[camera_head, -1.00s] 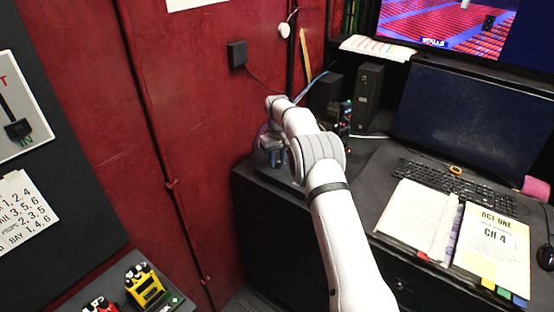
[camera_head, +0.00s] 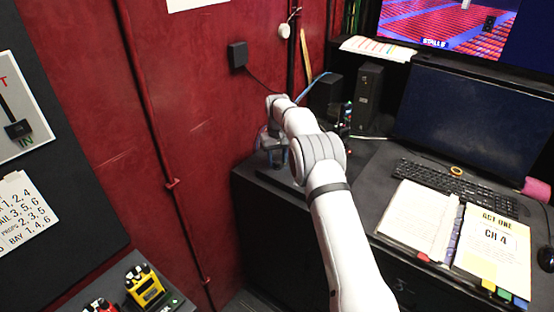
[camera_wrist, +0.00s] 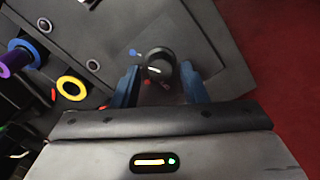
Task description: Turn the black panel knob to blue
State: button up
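The black panel knob (camera_wrist: 158,66) shows in the wrist view on a dark grey panel, with a short white line on it. A blue mark (camera_wrist: 133,52) is at its upper left and a small red mark (camera_wrist: 147,82) at its lower left. My gripper (camera_wrist: 160,70) is open, its two blue fingers on either side of the knob with a gap visible on both sides. Whether the fingertips reach down to the knob's height is unclear. In the head view my gripper (camera_head: 273,147) is at the desk's far left end, and the knob cannot be made out.
A yellow ring (camera_wrist: 71,88) and a purple roll (camera_wrist: 15,62) lie left of the panel in the wrist view. In the head view, a keyboard (camera_head: 455,186), open binder (camera_head: 420,217) and monitor (camera_head: 475,118) occupy the desk's right side. A red wall (camera_head: 195,110) stands close behind my gripper.

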aim_at(278, 162)
jog(key=shift+o, duration=0.8)
jog(key=shift+s+f, duration=0.1)
jog(key=shift+f, duration=0.05)
jog(key=shift+r+b, duration=0.5)
jog(key=shift+r, duration=3.45)
